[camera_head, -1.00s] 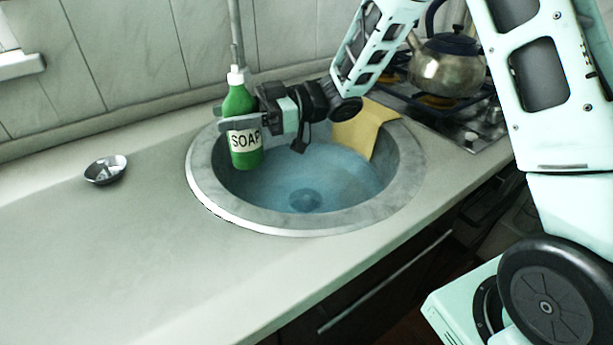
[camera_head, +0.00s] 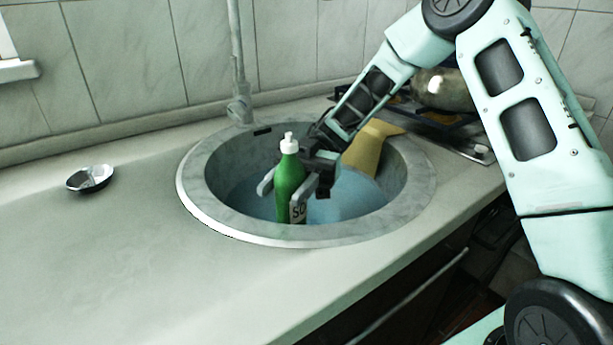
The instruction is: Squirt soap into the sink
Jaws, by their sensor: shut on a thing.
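The green soap bottle (camera_head: 288,181) with a white cap stands upright in front of the sink's water, over the middle of the basin. Its label is partly hidden by a finger. My gripper (camera_head: 288,186) is shut on the bottle, with a grey finger on each side of it. The round grey sink (camera_head: 405,215) is set into the counter and holds bluish water (camera_head: 345,200). I cannot tell whether the bottle's base touches the water or the sink floor. The drain is hidden.
A yellow cloth (camera_head: 365,150) hangs over the sink's back right wall. A faucet (camera_head: 238,105) rises behind the sink. A small metal dish (camera_head: 90,178) sits on the left counter. A kettle (camera_head: 440,90) on the stove is partly behind my arm. The counter (camera_head: 130,260) at front left is clear.

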